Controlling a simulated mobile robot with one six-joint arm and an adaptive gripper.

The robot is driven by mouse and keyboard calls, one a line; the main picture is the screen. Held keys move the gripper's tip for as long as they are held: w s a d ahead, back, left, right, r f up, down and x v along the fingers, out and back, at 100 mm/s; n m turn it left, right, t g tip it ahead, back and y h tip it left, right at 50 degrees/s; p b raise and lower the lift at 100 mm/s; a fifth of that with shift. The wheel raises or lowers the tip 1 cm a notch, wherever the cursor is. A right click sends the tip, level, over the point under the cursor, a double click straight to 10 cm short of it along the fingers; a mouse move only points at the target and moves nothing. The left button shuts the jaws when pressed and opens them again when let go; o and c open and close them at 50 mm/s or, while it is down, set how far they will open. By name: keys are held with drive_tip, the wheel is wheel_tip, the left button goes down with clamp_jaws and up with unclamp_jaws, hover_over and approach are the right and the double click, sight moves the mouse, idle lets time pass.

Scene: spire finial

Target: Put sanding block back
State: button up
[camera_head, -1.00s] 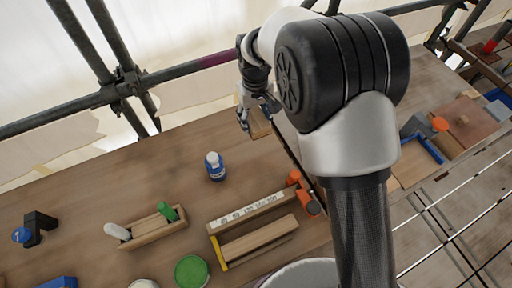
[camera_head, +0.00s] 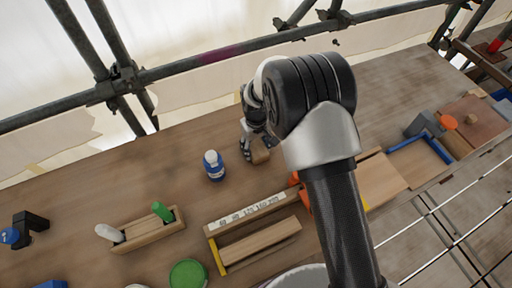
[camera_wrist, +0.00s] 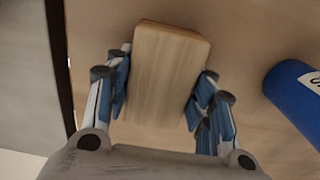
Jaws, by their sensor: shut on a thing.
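The sanding block (camera_wrist: 164,70) is a pale wooden block. In the wrist view my gripper (camera_wrist: 160,92) is shut on it, with blue-padded fingers at both sides. In the head view my gripper (camera_head: 256,150) holds the block (camera_head: 261,157) low over the bench, behind the labelled wooden rack (camera_head: 237,228). I cannot tell whether the block touches the bench. The rack has a strip with grit numbers along its back and a yellow mark at its left end. My arm covers the rack's right end.
A blue bottle with a white cap (camera_head: 213,166) stands left of my gripper. A wooden holder (camera_head: 146,235) with a white and a green item is at left. A green-lidded tin (camera_head: 188,274) stands in front. A blue tray (camera_head: 420,153) lies at right. Scaffold poles (camera_head: 190,62) run behind the bench.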

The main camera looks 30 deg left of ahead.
sight(256, 145)
drive_tip(key=shift+r, duration=0.1)
drive_tip(key=shift+f, duration=0.25)
drive_tip(key=o, duration=1.1)
drive_tip(key=shift+r, duration=0.1)
wheel_tip(256, 145, up, 12)
drive_tip(key=p, duration=0.3)
drive_tip(key=shift+r, duration=0.15)
